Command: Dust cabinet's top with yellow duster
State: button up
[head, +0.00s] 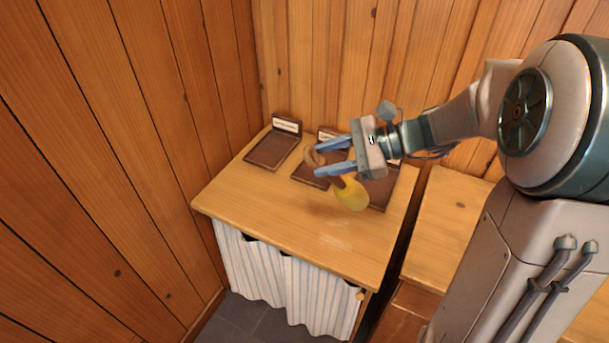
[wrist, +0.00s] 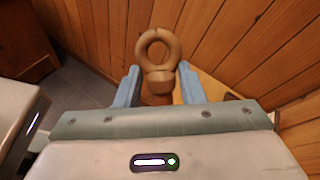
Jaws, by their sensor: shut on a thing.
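The yellow duster (head: 351,195) has a round yellow head and a brown ring-shaped handle. My gripper (head: 331,158) is shut on the handle, with a blue finger on either side of it. In the wrist view the duster's ring (wrist: 158,50) stands up between the fingertips, and the yellow head is hidden. The cabinet's wooden top (head: 270,210) lies below the duster. The head view does not make clear whether the yellow head touches the top. A faint pale patch (head: 333,243) shows on the top near its front.
Dark brown trays with small white labels stand along the back of the top, one at the left (head: 271,151) and others partly behind my gripper. A striped curtain (head: 290,285) hangs below. Another wooden surface (head: 445,225) stands to the right, across a narrow gap. Plank walls close the back and left.

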jog(key=shift+s+v, duration=0.25)
jog(key=shift+v, duration=0.9)
jog(key=shift+f+b, duration=2.25)
jog(key=shift+f, duration=0.15)
